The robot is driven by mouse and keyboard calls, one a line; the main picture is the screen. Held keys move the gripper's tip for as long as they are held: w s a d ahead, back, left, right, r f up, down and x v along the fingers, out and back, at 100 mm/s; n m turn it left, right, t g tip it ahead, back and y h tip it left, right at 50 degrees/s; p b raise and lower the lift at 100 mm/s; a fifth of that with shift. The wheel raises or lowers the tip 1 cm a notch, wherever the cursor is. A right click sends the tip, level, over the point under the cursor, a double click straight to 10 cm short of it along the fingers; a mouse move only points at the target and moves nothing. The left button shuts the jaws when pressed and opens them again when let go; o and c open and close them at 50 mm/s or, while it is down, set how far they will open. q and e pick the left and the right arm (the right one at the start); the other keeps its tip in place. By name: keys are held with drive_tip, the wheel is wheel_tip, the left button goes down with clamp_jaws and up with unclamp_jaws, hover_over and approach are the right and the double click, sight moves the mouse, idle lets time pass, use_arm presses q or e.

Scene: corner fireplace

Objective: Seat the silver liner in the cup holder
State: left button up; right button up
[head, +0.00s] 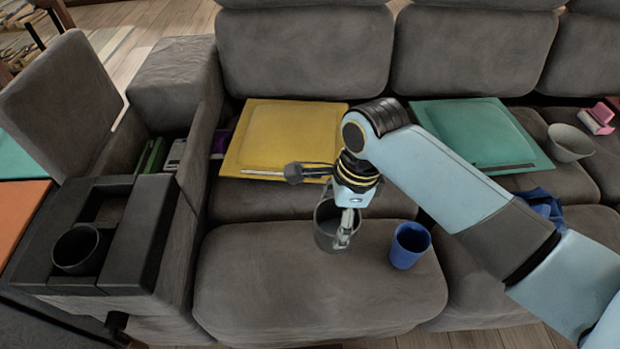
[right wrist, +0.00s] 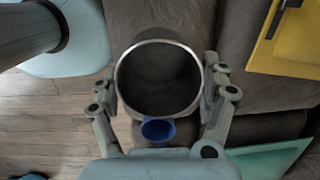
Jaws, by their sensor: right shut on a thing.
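The silver liner (head: 325,228) is an open grey metal cup, upright above the front seat cushion. I cannot tell whether its base touches the cushion. My right gripper (head: 344,238) is shut on it. In the right wrist view the liner's bright round rim (right wrist: 158,42) lies between the two fingers of the gripper (right wrist: 161,82), and its inside looks empty. The cup holder (head: 80,250) is a dark round well in the black console of the left armrest, well to the left of the liner. My left gripper is not in view.
A blue cup (head: 409,246) stands just right of the liner; it also shows in the right wrist view (right wrist: 158,130). A grey bowl (head: 570,142) is at right. The armrest lid (head: 62,100) stands raised.

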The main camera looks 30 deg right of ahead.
drive_tip(key=w+f+b, duration=0.6)
drive_tip(key=w+f, duration=0.5)
drive_tip(key=shift+a+b, duration=0.15)
drive_tip(key=shift+b, duration=0.2)
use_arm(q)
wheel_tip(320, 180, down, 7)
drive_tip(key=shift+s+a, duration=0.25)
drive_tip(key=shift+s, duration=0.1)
use_arm(e)
drive_tip(key=shift+r, duration=0.15)
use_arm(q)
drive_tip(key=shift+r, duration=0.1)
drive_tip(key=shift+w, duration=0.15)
use_arm(e)
drive_tip(key=o, duration=1.1)
drive_tip(key=shift+o, duration=0.2)
